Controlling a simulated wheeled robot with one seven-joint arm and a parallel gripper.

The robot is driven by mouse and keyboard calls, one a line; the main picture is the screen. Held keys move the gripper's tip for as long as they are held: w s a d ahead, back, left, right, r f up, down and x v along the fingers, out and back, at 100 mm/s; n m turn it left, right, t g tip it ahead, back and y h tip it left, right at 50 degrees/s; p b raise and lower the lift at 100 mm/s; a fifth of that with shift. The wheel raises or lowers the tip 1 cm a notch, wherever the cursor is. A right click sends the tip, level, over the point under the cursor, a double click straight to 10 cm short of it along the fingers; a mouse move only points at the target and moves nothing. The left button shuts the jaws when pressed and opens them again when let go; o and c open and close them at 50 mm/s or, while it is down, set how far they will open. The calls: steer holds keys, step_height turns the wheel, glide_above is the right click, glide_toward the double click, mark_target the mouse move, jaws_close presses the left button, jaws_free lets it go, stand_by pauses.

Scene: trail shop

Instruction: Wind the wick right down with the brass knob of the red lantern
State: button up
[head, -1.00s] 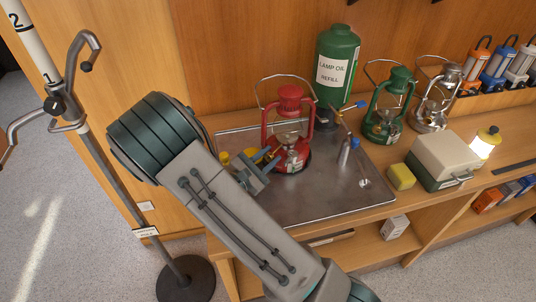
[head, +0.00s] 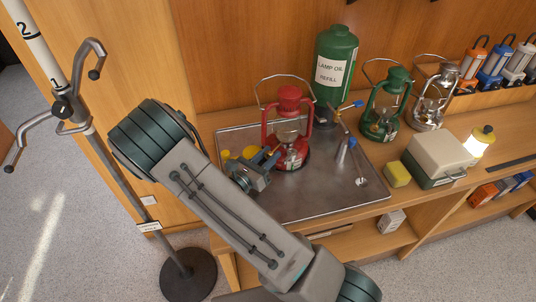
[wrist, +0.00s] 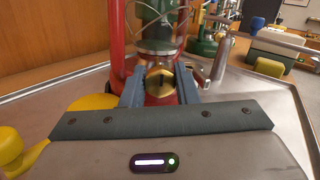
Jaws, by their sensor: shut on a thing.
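The red lantern (head: 289,100) stands upright on the metal tray (head: 310,207), its wire handle raised. Its brass knob (wrist: 159,83) shows in the middle of the wrist view, with a dark slot-like mark on its face. My gripper (wrist: 160,88) is shut on the knob, one blue-grey finger on each side. In the head view my gripper (head: 268,162) reaches the lantern's lower left side, and the knob is hidden there. The lantern's glass and wire guard (wrist: 158,22) show above the knob. The wick cannot be made out clearly.
Yellow items (head: 249,153) lie left of the lantern, close to my gripper. The tray's front is clear.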

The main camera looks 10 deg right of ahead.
stand_by(0.3)
steer(key=o, duration=0.7)
steer(key=shift+a, duration=0.1)
steer(key=b+v, duration=0.3)
steer(key=v, duration=1)
steer(key=shift+s+a+b, duration=0.25)
steer(key=shift+s+b, duration=0.05)
